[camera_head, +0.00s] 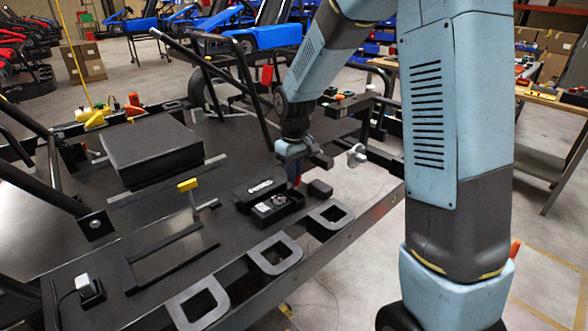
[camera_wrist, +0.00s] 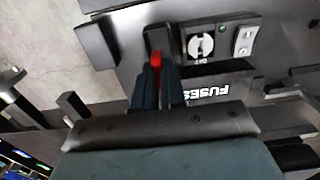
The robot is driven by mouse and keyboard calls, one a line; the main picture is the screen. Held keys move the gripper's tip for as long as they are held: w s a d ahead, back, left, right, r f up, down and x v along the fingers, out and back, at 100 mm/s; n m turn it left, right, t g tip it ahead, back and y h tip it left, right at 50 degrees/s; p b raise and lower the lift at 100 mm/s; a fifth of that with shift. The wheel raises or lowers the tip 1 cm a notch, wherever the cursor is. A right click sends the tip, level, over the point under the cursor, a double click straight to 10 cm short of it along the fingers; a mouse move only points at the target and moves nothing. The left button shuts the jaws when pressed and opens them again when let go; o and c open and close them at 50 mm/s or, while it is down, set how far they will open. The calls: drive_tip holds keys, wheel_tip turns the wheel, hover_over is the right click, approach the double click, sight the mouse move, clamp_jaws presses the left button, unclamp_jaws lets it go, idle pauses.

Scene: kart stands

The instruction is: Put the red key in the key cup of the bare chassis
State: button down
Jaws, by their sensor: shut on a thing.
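My gripper (camera_wrist: 157,85) is shut on the red key (camera_wrist: 157,60), whose red top shows between the fingertips. In the head view my gripper (camera_head: 296,178) points down at the right end of a black box on the bare chassis (camera_head: 240,150). A dark upright recess (camera_wrist: 157,35), which looks like the key cup, lies right at the key in the wrist view. I cannot tell whether the key is inside it or just above it. The fingers hide the key's lower part.
The black box (camera_head: 275,210) holds a round OFF switch (camera_wrist: 201,46), with a FUSES label beside it. A small black block (camera_wrist: 97,42) stands to the left of the recess. A black seat pad (camera_head: 150,150) and a yellow-handled lever (camera_head: 188,185) are further left.

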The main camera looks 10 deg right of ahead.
drive_tip(key=shift+f, duration=1.25)
drive_tip(key=c, duration=1.1)
unclamp_jaws()
wheel_tip(320, 180, up, 14)
drive_tip(key=shift+f, duration=0.2)
